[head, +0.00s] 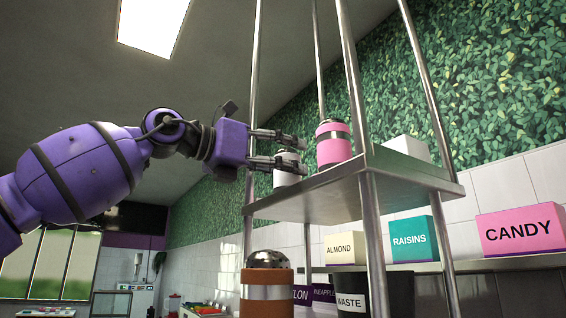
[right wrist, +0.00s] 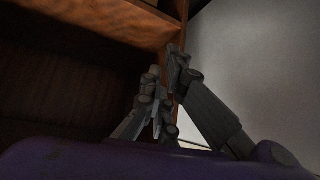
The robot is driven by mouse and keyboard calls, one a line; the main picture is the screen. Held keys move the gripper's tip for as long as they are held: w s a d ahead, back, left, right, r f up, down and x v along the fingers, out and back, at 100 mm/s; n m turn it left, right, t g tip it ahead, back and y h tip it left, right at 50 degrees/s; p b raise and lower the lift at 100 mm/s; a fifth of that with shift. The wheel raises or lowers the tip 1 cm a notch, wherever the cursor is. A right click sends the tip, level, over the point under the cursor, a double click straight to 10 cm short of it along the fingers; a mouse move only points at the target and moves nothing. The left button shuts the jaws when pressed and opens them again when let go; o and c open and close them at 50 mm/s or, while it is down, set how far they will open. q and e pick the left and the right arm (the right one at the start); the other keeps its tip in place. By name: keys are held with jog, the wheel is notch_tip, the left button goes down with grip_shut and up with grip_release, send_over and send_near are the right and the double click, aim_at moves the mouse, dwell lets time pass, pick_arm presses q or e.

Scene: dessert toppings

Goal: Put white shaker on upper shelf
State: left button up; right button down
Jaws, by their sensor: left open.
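The white shaker (head: 286,179) stands upright at the left end of the upper shelf (head: 330,190) in the head view. My left gripper (head: 306,157) is open, with its two fingers pointing right at the shaker. The fingers cover much of the shaker's upper part, and I cannot tell whether they touch it. A pink shaker (head: 333,150) with a silver band stands on the same shelf, just right of the fingertips. My right gripper (right wrist: 166,65) shows in the right wrist view with its fingertips near each other; nothing is clearly held, and its opening is unclear.
Metal posts (head: 372,230) carry the shelf. A white box (head: 408,148) stands farther back. An orange-brown shaker (head: 267,293) is below. Almond (head: 345,248), raisins (head: 414,240) and candy (head: 520,230) boxes line a lower ledge. A brown wooden structure (right wrist: 110,22) is near my right gripper.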

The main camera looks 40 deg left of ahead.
jog(key=shift+w+r, duration=0.1)
pick_arm(q)
jog(key=shift+s+r, duration=0.1)
jog(key=shift+s, duration=0.05)
jog(key=v, duration=0.2)
jog(key=p+v, duration=0.1)
jog(key=shift+s+r, duration=0.25)
jog(key=v, duration=0.2)
jog(key=shift+s+a+f, duration=0.1)
jog(key=shift+s+f, duration=0.05)
jog(key=shift+s, duration=0.15)
send_near(277, 158)
jog(key=shift+a+f, duration=0.2)
pick_arm(e)
jog(key=shift+w+r, duration=0.25)
jog(key=shift+r, duration=0.15)
jog(key=shift+a, duration=0.1)
jog(key=shift+a, duration=0.1)
